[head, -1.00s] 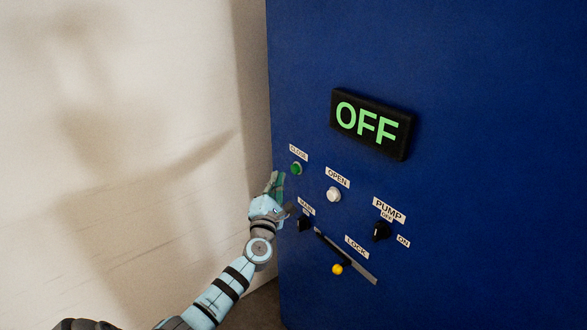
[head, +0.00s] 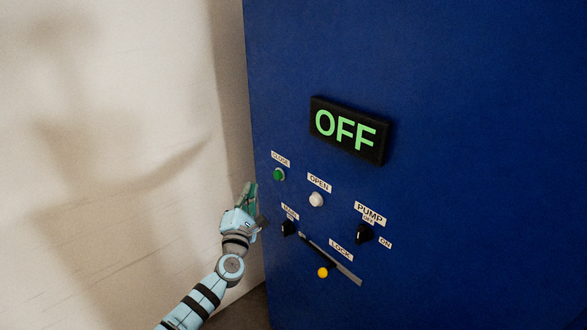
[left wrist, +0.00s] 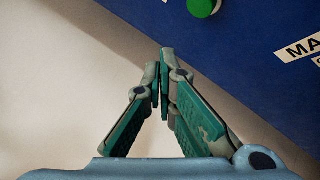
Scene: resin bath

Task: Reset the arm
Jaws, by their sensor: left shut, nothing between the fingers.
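My left gripper (head: 250,190) is shut and empty in the head view, beside the left edge of the blue panel (head: 440,200). Its fingertips are a little below and left of the green CLOSE button (head: 279,174). In the left wrist view the fingers (left wrist: 160,60) are together with nothing between them. The green button (left wrist: 203,6) shows at the top edge there, beyond the fingertips and apart from them. I cannot tell how far the gripper stands from the panel face. My right gripper is not in view.
The panel carries an OFF display (head: 348,130), a white OPEN button (head: 316,199), a black MAIN knob (head: 288,228), a black PUMP knob (head: 363,234) and a LOCK slot with a yellow knob (head: 323,272). A pale wall (head: 100,130) stands at left.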

